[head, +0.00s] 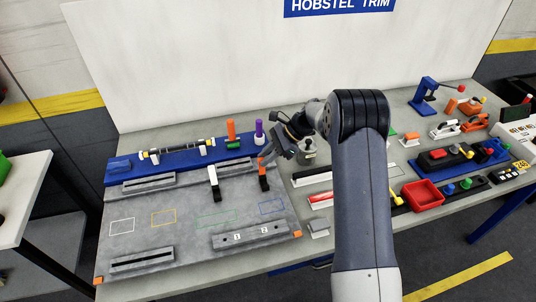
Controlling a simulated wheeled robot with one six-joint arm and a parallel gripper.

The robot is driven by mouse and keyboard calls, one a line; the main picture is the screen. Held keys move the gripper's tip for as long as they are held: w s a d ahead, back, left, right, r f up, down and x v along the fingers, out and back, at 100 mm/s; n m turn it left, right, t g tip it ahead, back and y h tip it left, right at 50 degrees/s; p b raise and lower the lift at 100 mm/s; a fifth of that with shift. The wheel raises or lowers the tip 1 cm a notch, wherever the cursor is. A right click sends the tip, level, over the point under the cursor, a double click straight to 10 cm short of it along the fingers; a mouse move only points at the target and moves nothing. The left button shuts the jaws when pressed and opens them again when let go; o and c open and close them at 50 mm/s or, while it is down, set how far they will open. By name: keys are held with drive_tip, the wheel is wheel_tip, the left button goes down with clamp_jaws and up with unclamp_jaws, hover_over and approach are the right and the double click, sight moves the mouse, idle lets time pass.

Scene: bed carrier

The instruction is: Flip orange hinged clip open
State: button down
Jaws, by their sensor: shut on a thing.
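The orange hinged clip (262,166) is at the right side of the grey fixture plate, near its back. Its orange part rises from a small black block. My gripper (267,155) reaches in from the right and is shut on the top of the orange part. The fingertips are small and partly hidden here, so the exact contact is hard to see. A white clip (213,175) on a similar black block stands to the left of it, apart from my gripper.
A blue rail (120,180) behind carries a dark bar, an orange peg (231,131) and a purple peg (259,131). A grey block marked 1 and 2 (250,237) lies in front. A red tray (422,194) is at the right.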

drive_tip(key=shift+w+a+f+m+g+h, duration=0.2)
drive_tip(key=shift+w+m+g, duration=0.15)
drive_tip(key=shift+w+g, duration=0.25)
drive_tip(key=shift+w+a+f+m+g+h, duration=0.15)
drive_tip(key=shift+w+m+g, duration=0.25)
drive_tip(key=shift+g, duration=0.2)
drive_tip(key=shift+w, duration=0.1)
drive_tip(key=c, duration=1.4)
unclamp_jaws()
drive_tip(key=shift+w+f, duration=0.1)
drive_tip(key=b+v, duration=0.2)
drive_tip(key=v, duration=0.8)
drive_tip(key=shift+w+d+r, duration=0.2)
drive_tip(key=shift+d+r, duration=0.05)
